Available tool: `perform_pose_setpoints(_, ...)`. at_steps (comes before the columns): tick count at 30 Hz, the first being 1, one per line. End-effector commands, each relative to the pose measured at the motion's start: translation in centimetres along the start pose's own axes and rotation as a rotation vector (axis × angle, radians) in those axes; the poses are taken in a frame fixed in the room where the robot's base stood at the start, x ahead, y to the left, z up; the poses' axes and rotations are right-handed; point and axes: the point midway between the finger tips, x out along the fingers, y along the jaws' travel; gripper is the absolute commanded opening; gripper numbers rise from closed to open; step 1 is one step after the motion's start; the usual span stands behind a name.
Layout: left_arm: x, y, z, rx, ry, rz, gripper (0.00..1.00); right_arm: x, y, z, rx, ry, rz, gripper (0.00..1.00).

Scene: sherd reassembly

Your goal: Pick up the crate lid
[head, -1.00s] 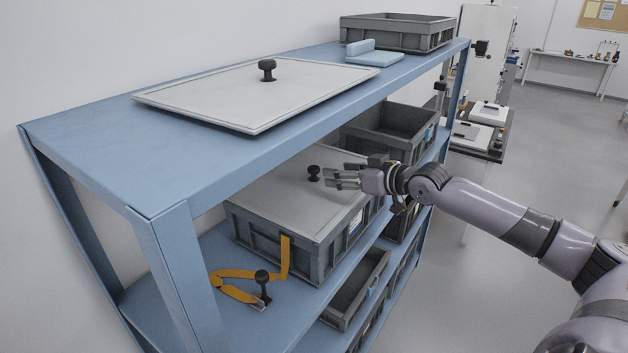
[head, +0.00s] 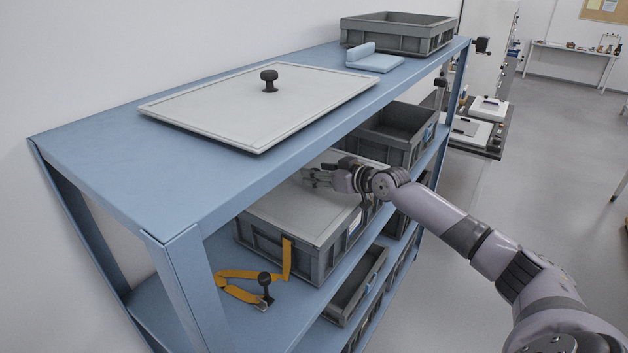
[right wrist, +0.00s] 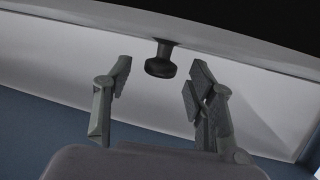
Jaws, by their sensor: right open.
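In the right wrist view a black knob (right wrist: 160,66) shows just beyond and between the two spread fingertips of my right gripper (right wrist: 157,84), touching neither that I can see. The right gripper is open and empty. Another pale lid (head: 235,108) with a black knob (head: 269,80) lies on the top shelf. My left gripper is not in view.
The blue top shelf (head: 120,165) overhangs the crate, and a blue upright (head: 190,280) stands at front left. An orange strap (head: 235,274) lies by the crate. An open grey crate (head: 395,135) stands behind. The aisle at right is clear.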

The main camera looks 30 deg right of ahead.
Motion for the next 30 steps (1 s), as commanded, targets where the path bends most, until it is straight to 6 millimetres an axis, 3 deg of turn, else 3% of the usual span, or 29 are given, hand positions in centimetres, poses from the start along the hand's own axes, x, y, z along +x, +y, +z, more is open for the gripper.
perform_pose_setpoints(5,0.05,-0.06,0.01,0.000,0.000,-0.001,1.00,-0.02,0.04,0.02,-0.001,0.000,0.001,0.50)
perform_pose_setpoints(27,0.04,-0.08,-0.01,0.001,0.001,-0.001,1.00,-0.06,0.07,-0.01,-0.001,0.001,0.001,0.01)
perform_pose_setpoints(30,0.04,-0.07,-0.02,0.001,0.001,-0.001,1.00,-0.06,0.08,-0.02,-0.001,0.001,0.001,0.00)
